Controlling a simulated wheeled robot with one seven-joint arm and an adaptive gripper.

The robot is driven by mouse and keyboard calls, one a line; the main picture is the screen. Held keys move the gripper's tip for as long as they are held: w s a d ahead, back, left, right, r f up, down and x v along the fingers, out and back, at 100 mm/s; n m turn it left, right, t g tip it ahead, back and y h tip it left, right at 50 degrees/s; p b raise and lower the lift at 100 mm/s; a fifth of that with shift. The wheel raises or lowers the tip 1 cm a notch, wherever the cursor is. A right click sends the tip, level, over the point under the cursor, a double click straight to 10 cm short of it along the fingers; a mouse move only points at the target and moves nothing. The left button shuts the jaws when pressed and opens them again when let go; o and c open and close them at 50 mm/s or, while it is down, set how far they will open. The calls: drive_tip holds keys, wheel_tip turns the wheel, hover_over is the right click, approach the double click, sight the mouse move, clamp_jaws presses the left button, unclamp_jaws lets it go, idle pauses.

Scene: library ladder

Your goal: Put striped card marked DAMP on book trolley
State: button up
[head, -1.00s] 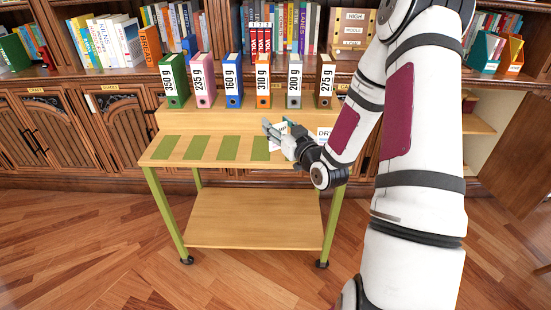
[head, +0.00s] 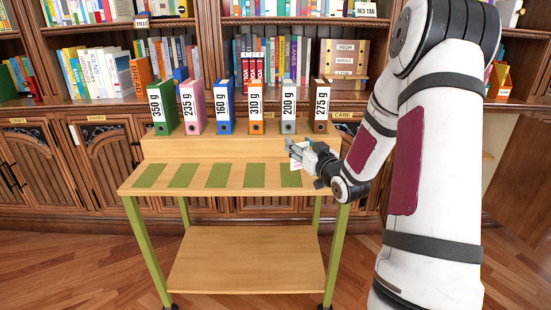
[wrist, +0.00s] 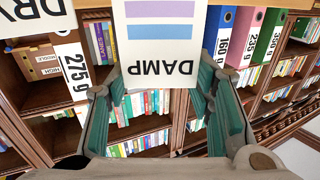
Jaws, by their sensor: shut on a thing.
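The striped card marked DAMP (wrist: 160,60) is white with a purple and a blue stripe; it appears upside down in the wrist view. My gripper (wrist: 160,84) is shut on it, with a finger at each side. In the head view my gripper (head: 300,149) is over the right part of the book trolley (head: 200,189), near the fifth green patch. Only a small white piece of the card (head: 296,164) shows there. The trolley has a wooden top, a raised back step, green legs and a lower shelf.
Several upright weight-labelled binders (head: 194,108) stand along the back step, close behind my gripper. A card with DRY lettering (wrist: 30,18) shows at the wrist view's top left. Green patches (head: 217,176) on the trolley's top are bare at left and middle. Bookshelves stand behind.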

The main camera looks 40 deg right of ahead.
drive_tip(key=shift+w+a+f+b, duration=0.45)
drive_tip(key=shift+w+a+f, duration=0.25)
drive_tip(key=shift+w, duration=0.55)
drive_tip(key=shift+w+a+f+b, duration=0.5)
drive_tip(key=shift+w+f, duration=0.25)
drive_tip(key=shift+w, duration=0.55)
drive_tip(key=shift+w+a+f+b, duration=0.4)
drive_tip(key=shift+w+a+f, duration=0.3)
drive_tip(key=shift+w, duration=0.55)
drive_tip(key=shift+f, duration=0.15)
drive_tip(key=o, duration=0.8)
drive_tip(key=shift+c, duration=0.2)
